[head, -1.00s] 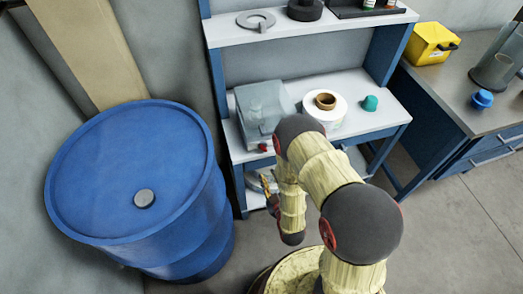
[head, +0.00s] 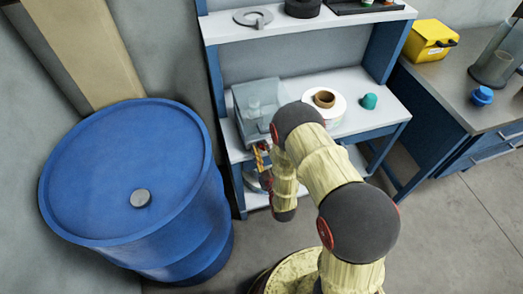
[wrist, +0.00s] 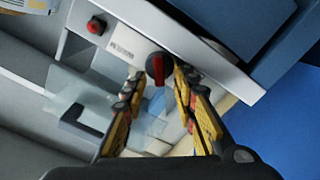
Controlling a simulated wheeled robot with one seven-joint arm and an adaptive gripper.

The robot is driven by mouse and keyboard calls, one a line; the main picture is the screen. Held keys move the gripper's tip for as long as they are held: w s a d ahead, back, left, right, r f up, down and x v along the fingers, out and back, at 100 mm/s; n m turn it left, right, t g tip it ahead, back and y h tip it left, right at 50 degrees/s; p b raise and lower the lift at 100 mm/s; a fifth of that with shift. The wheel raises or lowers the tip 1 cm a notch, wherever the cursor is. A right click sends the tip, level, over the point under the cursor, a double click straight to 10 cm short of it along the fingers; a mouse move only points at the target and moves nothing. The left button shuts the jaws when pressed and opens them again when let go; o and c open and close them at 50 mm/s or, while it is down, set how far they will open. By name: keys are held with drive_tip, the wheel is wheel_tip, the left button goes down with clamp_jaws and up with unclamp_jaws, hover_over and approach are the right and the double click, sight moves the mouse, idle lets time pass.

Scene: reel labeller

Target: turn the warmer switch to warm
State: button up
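The switch (wrist: 158,68) is a round black knob with a red pointer bar, set in the pale front panel of the machine (wrist: 135,30). In the wrist view it lies between and just beyond the two yellow-padded fingertips of my gripper (wrist: 160,76). My gripper is open, with a finger on either side of the knob; I cannot tell whether either touches it. In the head view my gripper (head: 262,158) is at the front of the grey machine with its clear cover (head: 257,105), and the knob is hidden there.
A red button (wrist: 95,25) sits on the same panel beside a small label. A white reel (head: 335,112) and a teal object (head: 369,101) stand right of the machine on the bench (head: 375,120). A large blue drum (head: 100,190) stands to the left.

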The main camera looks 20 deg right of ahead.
drive_tip(key=shift+c, duration=1.3)
drive_tip(key=c, duration=0.4)
clamp_jaws()
